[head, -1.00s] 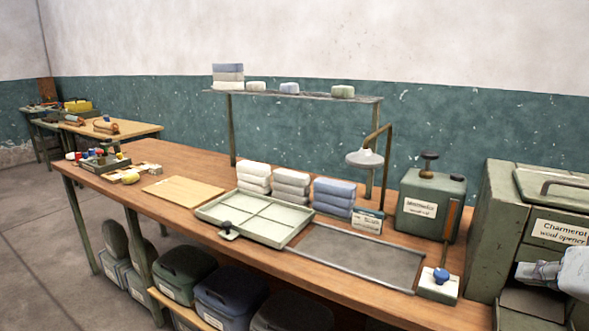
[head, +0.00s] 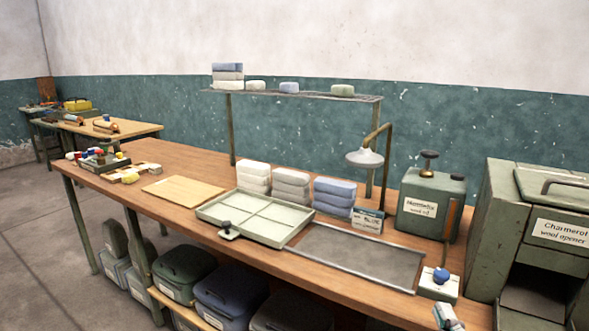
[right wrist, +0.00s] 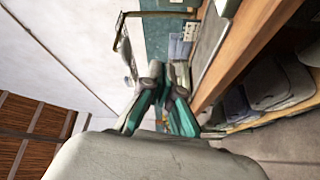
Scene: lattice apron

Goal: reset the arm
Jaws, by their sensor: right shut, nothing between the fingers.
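My right gripper (head: 447,317) shows only in part at the bottom edge of the head view, in front of the bench's near right corner. In the right wrist view the two dark and green fingers (right wrist: 166,76) point away from the camera, shut and with nothing between them. They are clear of the workbench (head: 190,222), whose edge runs along the right of that view. My left gripper is not in view.
Near my right gripper are a small box with a blue knob (head: 441,278) and the green wool opener (head: 545,228). A grey tray (head: 360,258), a divided tray (head: 257,216) and a lamp (head: 365,157) occupy the bench. Lidded bins (head: 183,275) sit below.

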